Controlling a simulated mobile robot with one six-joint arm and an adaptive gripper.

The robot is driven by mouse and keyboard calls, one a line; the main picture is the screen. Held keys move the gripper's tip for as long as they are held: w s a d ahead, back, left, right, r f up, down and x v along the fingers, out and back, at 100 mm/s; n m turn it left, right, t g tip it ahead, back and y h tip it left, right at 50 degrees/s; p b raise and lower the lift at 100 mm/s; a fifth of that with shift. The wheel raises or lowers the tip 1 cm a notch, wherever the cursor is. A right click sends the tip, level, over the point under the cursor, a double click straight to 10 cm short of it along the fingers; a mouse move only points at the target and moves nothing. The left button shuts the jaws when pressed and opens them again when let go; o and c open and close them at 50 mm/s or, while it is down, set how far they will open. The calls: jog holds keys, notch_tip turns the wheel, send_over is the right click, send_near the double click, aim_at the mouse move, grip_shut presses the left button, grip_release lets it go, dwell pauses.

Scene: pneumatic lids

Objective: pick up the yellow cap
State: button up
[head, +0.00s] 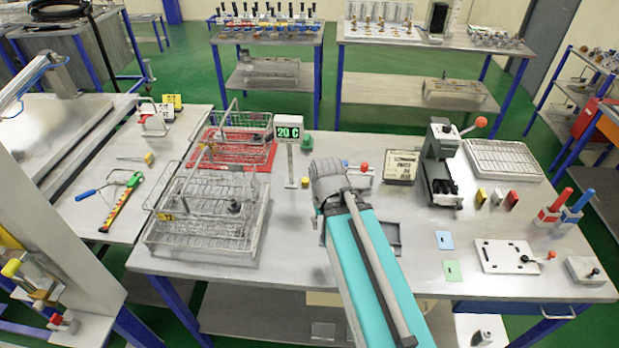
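A small yellow block-like piece (481,196) stands upright on the right part of the metal table, at the left end of a short row with a grey piece (497,197) and a red piece (513,199). Another small yellow piece (305,182) lies near the foot of the display post. I cannot tell from this view which one is the cap. My teal arm reaches up from the bottom middle and ends in a grey joint left of the row. My gripper's fingers do not show; they are hidden or out of view.
A black-and-grey press (440,165) with a red knob stands behind the row. A wire rack (503,160) lies behind it. Red and blue handled tools (553,208) stand to the right. Wire baskets (207,225) fill the left. Blue (444,240) and green cards (452,271) lie in front.

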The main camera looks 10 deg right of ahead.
aim_at(305, 181)
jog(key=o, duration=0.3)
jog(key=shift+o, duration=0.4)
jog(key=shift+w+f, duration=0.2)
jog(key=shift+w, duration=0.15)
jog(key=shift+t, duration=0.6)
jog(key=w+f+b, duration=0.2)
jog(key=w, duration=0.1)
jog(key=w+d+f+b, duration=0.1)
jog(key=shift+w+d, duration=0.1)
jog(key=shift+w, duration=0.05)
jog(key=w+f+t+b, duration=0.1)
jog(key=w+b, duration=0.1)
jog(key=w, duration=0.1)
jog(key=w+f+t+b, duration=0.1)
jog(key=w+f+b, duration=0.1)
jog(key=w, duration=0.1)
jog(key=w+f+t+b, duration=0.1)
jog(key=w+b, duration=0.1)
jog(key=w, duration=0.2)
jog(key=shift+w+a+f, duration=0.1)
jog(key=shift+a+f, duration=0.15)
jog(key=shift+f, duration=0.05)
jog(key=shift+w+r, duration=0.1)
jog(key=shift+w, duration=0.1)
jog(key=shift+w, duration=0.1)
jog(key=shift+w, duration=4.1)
